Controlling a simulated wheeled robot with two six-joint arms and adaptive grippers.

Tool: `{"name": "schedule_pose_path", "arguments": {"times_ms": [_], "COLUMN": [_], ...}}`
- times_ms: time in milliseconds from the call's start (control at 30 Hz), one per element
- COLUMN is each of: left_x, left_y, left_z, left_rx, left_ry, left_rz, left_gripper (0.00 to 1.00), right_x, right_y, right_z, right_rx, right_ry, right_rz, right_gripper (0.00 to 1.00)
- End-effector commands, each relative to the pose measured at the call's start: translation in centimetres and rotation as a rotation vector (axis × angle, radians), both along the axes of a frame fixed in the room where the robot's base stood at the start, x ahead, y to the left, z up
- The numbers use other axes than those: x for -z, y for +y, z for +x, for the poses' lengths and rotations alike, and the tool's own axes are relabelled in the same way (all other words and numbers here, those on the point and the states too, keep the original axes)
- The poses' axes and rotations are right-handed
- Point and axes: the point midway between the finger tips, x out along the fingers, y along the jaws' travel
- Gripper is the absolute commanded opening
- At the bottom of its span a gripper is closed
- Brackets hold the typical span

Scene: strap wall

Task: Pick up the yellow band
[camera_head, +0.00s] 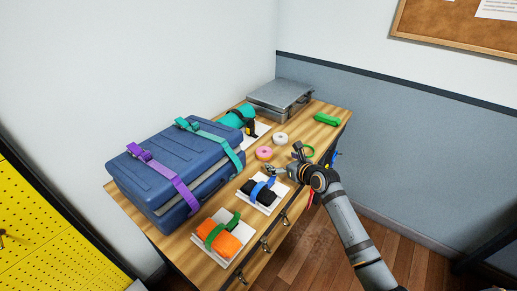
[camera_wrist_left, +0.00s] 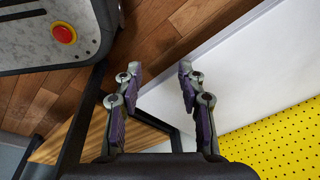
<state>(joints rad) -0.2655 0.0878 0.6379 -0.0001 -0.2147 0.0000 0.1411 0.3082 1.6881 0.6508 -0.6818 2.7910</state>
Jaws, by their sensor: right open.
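No yellow band shows clearly. A small yellow-and-black piece (camera_head: 251,128) lies beside the teal roll (camera_head: 237,117), too small to identify; a tiny yellowish spot also shows near the blue item at the table's right edge. My right gripper (camera_head: 282,159) is open over the table, fingers spread, near the pink tape roll (camera_head: 264,153) and just beyond the black roll with a blue strap (camera_head: 268,184). Nothing shows between its fingers. My left gripper (camera_wrist_left: 158,82) is open and empty in the left wrist view, above the floor and a white surface.
A blue suitcase (camera_head: 150,172) with purple and teal straps fills the table's left side. An orange roll (camera_head: 224,245) lies in front. A white tape roll (camera_head: 280,139), green ring (camera_head: 309,151), green bundle (camera_head: 327,119) and metal case (camera_head: 281,94) are farther back. A yellow pegboard (camera_head: 40,240) is at left.

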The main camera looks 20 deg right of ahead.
Motion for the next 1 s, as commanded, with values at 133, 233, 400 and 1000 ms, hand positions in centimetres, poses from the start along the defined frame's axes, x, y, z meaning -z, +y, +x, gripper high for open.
{"name": "schedule_pose_path", "arguments": {"times_ms": [133, 233, 400, 1000], "left_x": [0.9, 1.3, 1.4, 2.2], "left_y": [-0.3, -0.8, -1.0, -0.5], "left_z": [-4.5, -6.7, -5.9, -4.3], "left_rx": [-0.004, -0.006, -0.007, -0.004], "left_ry": [0.068, 0.099, 0.088, 0.064], "left_rz": [-0.003, -0.010, -0.012, -0.006], "left_gripper": [0.40, 0.40, 0.40, 0.40], "right_x": [0.8, 1.6, 2.1, 4.0], "right_y": [0.5, 0.9, 1.3, 2.4], "right_z": [1.8, 3.4, 4.7, 9.4], "right_rx": [0.002, 0.002, 0.000, 0.002], "right_ry": [-0.001, 0.001, 0.000, 0.001], "right_rz": [0.004, 0.004, 0.000, -0.001], "right_gripper": [1.00, 1.00, 1.00, 1.00]}}
